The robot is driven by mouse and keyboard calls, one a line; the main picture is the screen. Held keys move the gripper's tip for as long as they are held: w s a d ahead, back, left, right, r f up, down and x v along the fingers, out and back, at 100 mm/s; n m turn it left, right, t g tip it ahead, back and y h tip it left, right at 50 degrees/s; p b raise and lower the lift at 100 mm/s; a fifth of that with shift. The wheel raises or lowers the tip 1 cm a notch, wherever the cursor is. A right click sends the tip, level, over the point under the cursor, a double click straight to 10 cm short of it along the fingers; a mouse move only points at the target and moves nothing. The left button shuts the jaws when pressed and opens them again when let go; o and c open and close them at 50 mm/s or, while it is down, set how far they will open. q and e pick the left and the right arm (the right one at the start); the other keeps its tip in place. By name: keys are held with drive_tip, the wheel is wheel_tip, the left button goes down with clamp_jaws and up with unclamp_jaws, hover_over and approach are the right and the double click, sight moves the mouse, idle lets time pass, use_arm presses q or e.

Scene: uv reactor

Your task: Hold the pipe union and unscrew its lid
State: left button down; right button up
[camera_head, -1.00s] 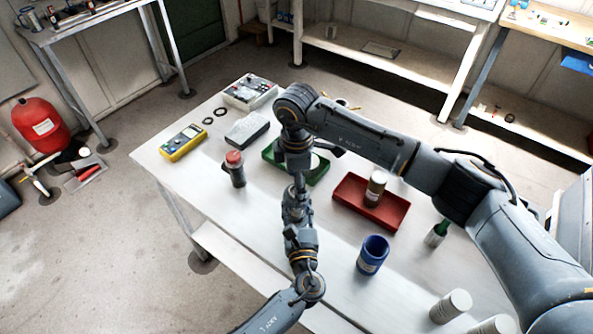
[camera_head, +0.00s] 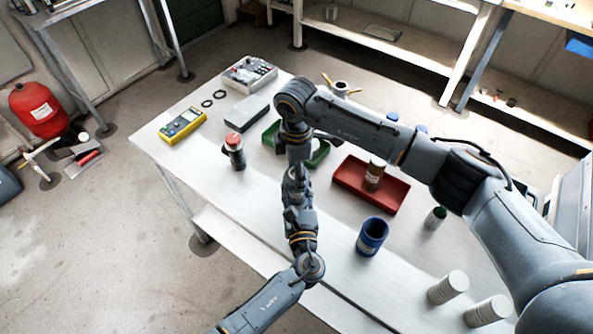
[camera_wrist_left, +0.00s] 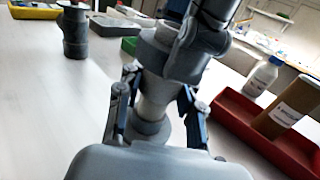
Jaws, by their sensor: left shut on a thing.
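The pipe union (camera_wrist_left: 152,105) is a pale grey round piece with a flanged base, standing upright at the middle of the left wrist view. My left gripper (camera_wrist_left: 157,92) is shut around its body, one finger on each side. A wider grey collar that looks like its lid (camera_wrist_left: 154,50) sits above the fingers. My right gripper (camera_wrist_left: 202,42) comes down over the top and partly hides the lid; its fingertips are not clear. In the head view my two arms meet near the table's middle and hide the union.
A dark pipe fitting with a red top (camera_head: 235,150) stands to the left. A green tray (camera_head: 320,155) is behind the grippers. A red tray (camera_head: 385,198) with a brown bottle (camera_head: 374,175) and a blue cup (camera_head: 371,236) are to the right. Bare table (camera_head: 205,165) lies left.

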drive_tip(key=n, duration=2)
drive_tip(key=shift+n, duration=0.4)
drive_tip(key=n, duration=1.1)
drive_tip(key=shift+n, duration=0.3)
drive_tip(key=n, duration=0.3)
drive_tip(key=shift+r+n, duration=0.1)
drive_tip(key=shift+n, duration=0.3)
drive_tip(key=n, duration=0.7)
drive_tip(key=shift+n, duration=0.3)
drive_tip(key=n, duration=0.7)
drive_tip(key=shift+n, duration=0.4)
drive_tip(key=n, duration=0.3)
drive_tip(key=shift+n, duration=0.3)
drive_tip(key=n, duration=0.3)
drive_tip(key=shift+n, duration=0.4)
drive_tip(key=n, duration=0.3)
drive_tip(key=shift+n, duration=0.4)
